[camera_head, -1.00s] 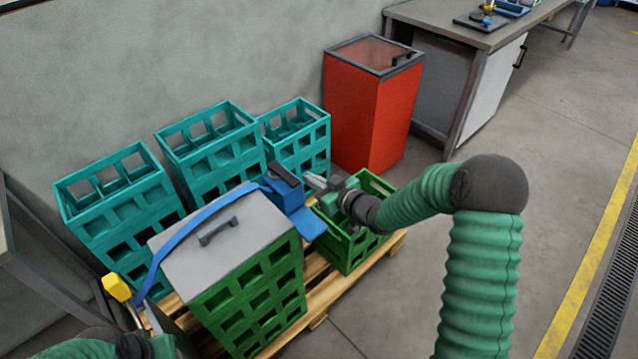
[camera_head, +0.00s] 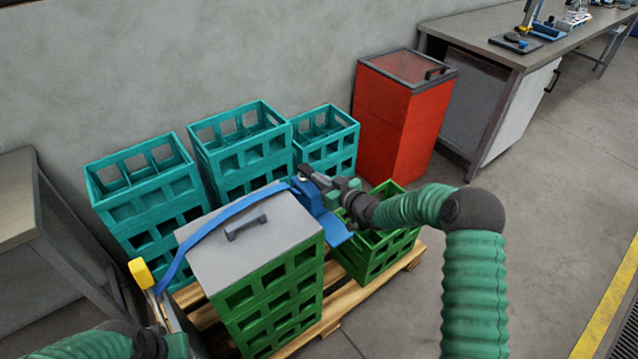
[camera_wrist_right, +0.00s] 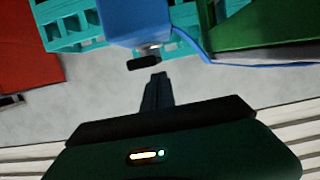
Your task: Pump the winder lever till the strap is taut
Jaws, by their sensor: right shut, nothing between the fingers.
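The blue winder (camera_head: 316,202) sits at the right edge of the grey lid (camera_head: 250,238) on the front green crate stack. A blue strap (camera_head: 205,233) runs from it over the lid and down the left side; I cannot tell how tight it is. A dark lever (camera_head: 308,174) is on top of the winder. My right gripper (camera_head: 328,181) is shut and empty close beside it. In the right wrist view the shut fingers (camera_wrist_right: 157,76) point at a dark knob (camera_wrist_right: 145,64) under the blue housing (camera_wrist_right: 135,18), with a small gap. My left gripper is low at left, its fingers not clear.
Teal crates (camera_head: 145,200) stand behind along the wall. An open green crate (camera_head: 385,245) is right of the winder, under my right arm, on the wooden pallet (camera_head: 335,310). A red bin (camera_head: 395,120) and workbench (camera_head: 480,50) stand at back right. A yellow-topped piece (camera_head: 142,272) is at left.

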